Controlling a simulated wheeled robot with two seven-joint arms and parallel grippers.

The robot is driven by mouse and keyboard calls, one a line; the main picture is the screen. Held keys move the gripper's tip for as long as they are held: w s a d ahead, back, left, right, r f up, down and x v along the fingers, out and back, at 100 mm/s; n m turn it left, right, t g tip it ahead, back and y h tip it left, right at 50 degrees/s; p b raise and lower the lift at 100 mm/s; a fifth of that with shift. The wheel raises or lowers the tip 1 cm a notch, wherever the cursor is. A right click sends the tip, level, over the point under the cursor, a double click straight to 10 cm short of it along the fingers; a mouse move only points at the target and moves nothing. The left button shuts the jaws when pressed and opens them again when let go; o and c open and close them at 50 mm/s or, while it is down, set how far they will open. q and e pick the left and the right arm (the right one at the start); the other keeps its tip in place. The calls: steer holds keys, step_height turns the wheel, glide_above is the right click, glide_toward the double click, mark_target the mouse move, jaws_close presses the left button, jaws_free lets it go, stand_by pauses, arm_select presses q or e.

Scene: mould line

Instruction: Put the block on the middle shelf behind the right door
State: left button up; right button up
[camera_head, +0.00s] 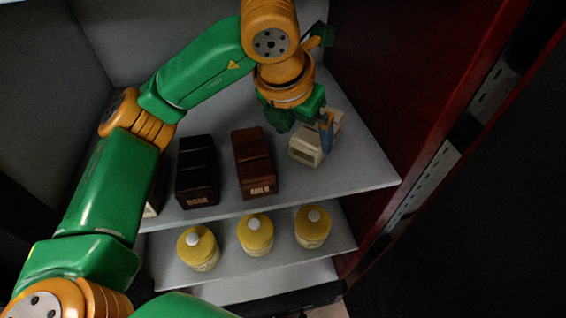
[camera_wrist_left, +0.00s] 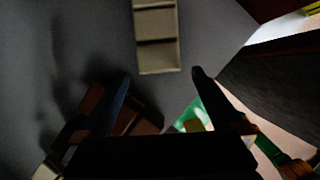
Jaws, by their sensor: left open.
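A cream block (camera_head: 306,150) stands on the right part of a grey shelf (camera_head: 352,184), the uppermost shelf surface in the head view. To its left stand a brown block (camera_head: 254,163) marked MILK and a near-black block (camera_head: 197,172) marked DARK. My left gripper (camera_head: 305,122) is open, over and beside the cream block, hiding part of it. In the left wrist view the cream block (camera_wrist_left: 157,40) lies beyond the fingertips of the open left gripper (camera_wrist_left: 162,76), with nothing between the fingers. My right gripper is not in view.
Yellow jars (camera_head: 255,235) with white knobs stand on the shelf below. A dark red panel (camera_head: 420,80) bounds the right side, with a slotted metal rail (camera_head: 425,185) beside it. Shelf space right of the cream block is bare.

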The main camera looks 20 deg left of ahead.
arm_select(q)
steer(key=s, duration=0.3)
steer(key=s+a+b, duration=0.1)
steer(key=s, duration=0.2)
steer(key=shift+s+a, duration=0.1)
